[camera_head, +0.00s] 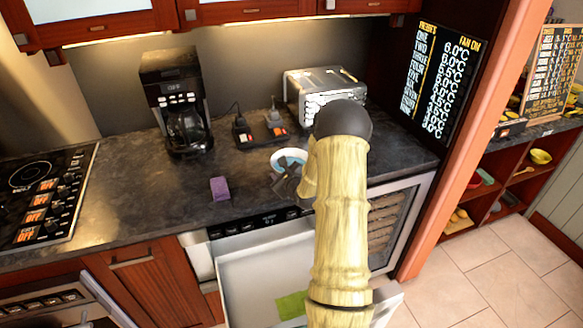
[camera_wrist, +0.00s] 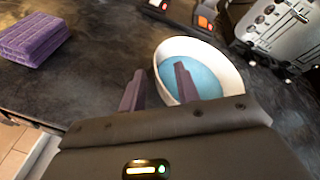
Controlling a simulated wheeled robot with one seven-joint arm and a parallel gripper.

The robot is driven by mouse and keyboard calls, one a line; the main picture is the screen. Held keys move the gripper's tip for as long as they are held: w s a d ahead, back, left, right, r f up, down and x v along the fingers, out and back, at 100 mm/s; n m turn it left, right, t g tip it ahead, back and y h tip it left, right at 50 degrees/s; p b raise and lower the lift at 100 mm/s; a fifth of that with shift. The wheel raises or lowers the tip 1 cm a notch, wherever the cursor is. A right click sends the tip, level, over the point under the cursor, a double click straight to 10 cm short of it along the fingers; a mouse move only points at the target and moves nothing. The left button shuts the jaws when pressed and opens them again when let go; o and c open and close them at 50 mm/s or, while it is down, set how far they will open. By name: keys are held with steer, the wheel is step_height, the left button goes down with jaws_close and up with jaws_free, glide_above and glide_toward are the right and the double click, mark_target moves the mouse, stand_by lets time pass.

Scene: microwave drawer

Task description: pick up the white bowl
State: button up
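The white bowl (camera_head: 289,157) with a blue inside stands upright on the dark counter, partly hidden behind my arm in the head view. In the wrist view the bowl (camera_wrist: 203,62) is just ahead of my gripper (camera_wrist: 160,80). My gripper is open, with a clear gap between its two fingers. The right finger overlaps the bowl's blue inside, and the left finger is outside the bowl's left rim. I cannot tell whether either finger touches the bowl. In the head view my gripper (camera_head: 284,184) is at the bowl's near side.
A purple sponge (camera_head: 220,188) lies left of the bowl. A coffee maker (camera_head: 178,105), burner switches (camera_head: 262,128) and a toaster (camera_head: 322,84) stand behind. Below the counter an appliance door (camera_head: 262,270) hangs open with a green item (camera_head: 291,304) on it.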

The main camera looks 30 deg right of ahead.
steer(key=x, duration=0.3)
steer(key=shift+w+d+p, duration=0.1)
steer(key=shift+w+p, duration=0.3)
jaws_close()
stand_by(1.3)
steer(key=shift+r, duration=0.1)
